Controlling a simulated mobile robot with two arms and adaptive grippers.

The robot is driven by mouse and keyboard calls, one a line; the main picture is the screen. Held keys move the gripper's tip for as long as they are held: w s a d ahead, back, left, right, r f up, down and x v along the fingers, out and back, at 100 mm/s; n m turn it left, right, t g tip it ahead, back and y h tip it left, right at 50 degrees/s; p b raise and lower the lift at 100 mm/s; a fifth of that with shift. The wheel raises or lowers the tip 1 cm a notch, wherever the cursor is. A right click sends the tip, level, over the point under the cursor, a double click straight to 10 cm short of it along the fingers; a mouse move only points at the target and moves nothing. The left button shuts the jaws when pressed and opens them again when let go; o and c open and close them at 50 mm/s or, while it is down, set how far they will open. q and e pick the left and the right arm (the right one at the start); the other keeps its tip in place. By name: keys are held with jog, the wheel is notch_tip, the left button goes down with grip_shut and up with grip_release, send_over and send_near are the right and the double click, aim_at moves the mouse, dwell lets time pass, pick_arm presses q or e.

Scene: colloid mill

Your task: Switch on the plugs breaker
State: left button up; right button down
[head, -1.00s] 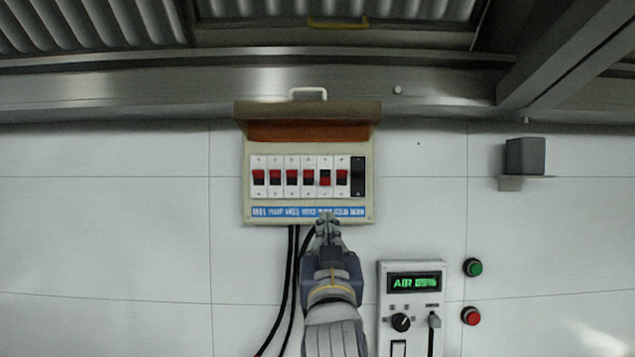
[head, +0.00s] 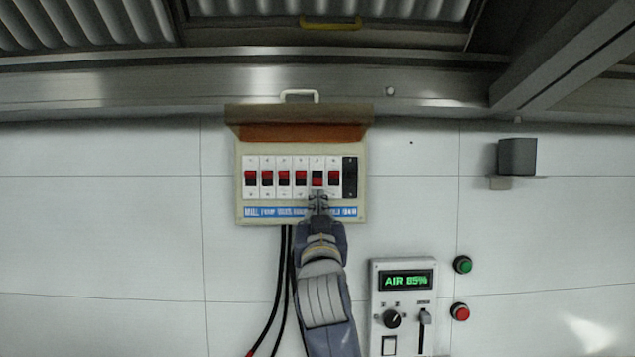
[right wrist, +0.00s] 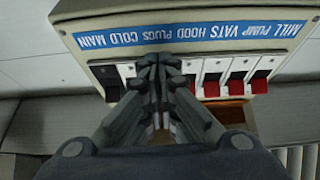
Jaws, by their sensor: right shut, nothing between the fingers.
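The breaker box (head: 241,205) is on the wall with its brown lid (head: 300,113) raised. The plugs breaker (head: 317,180) is fifth from the left, and its red rocker sits low, while the other red rockers sit high. My right gripper (head: 318,197) is shut and empty, its fingertips just below this rocker at the lower part of the switch row. In the right wrist view, which is upside down, the shut fingers (right wrist: 158,64) cover the plugs breaker, by the PLUGS word on the blue label strip (right wrist: 190,32). I cannot tell whether they touch. My left gripper is not in view.
A black main switch (head: 350,177) ends the row at the right. Black cables (head: 282,270) hang below the box. A control panel (head: 403,300) reading AIR 85% is at lower right, beside green (head: 463,264) and red (head: 460,312) buttons.

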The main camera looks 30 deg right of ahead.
jog(key=shift+r+p, duration=0.9)
jog(key=shift+r, duration=0.3)
jog(key=shift+s+a+r, duration=0.1)
jog(key=shift+s+r, duration=0.1)
jog(key=shift+r, duration=0.2)
jog(key=shift+r+p, duration=0.2)
jog(key=shift+p, duration=0.25)
jog(key=b, duration=0.1)
send_near(318, 184)
jog(key=shift+s+a+r, duration=0.15)
jog(key=shift+s+r, duration=0.05)
jog(key=shift+r, duration=0.3)
jog(key=shift+s+a+r, duration=0.1)
jog(key=shift+s+r, duration=0.05)
jog(key=shift+r, duration=0.4)
dwell(0.5)
